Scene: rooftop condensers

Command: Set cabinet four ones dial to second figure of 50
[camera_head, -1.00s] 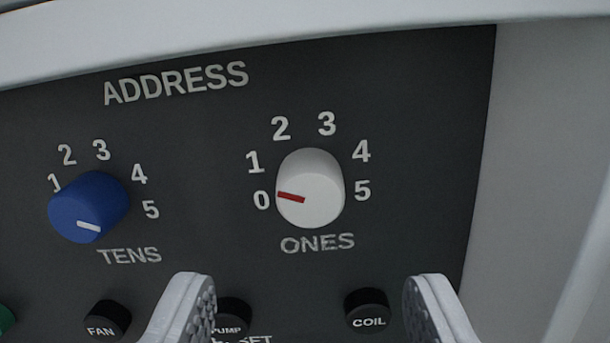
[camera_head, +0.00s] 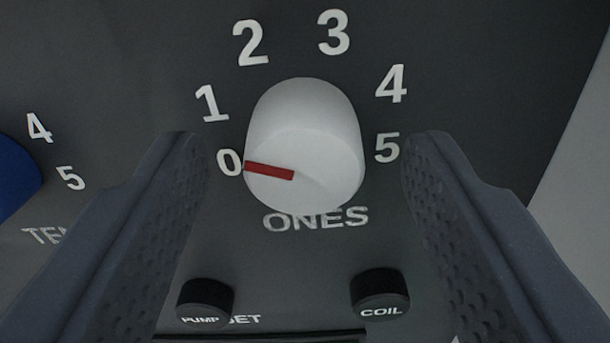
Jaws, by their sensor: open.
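The white ONES dial (camera_head: 318,135) sits on the dark address panel (camera_head: 120,60), with the figures 0 to 5 around it. Its red pointer mark points left at the 0 (camera_head: 229,162). My gripper (camera_head: 303,150) is open, one finger on each side of the dial. The left finger is near the 0 and the right finger near the 5, with a gap between each finger and the dial in the picture. No number for this cabinet shows.
The blue TENS dial (camera_head: 15,180) is cut off at the left edge. Below the ONES dial are a black PUMP button (camera_head: 205,299) at left and a black COIL button (camera_head: 380,294) at right. A pale surface (camera_head: 580,170) lies right of the panel.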

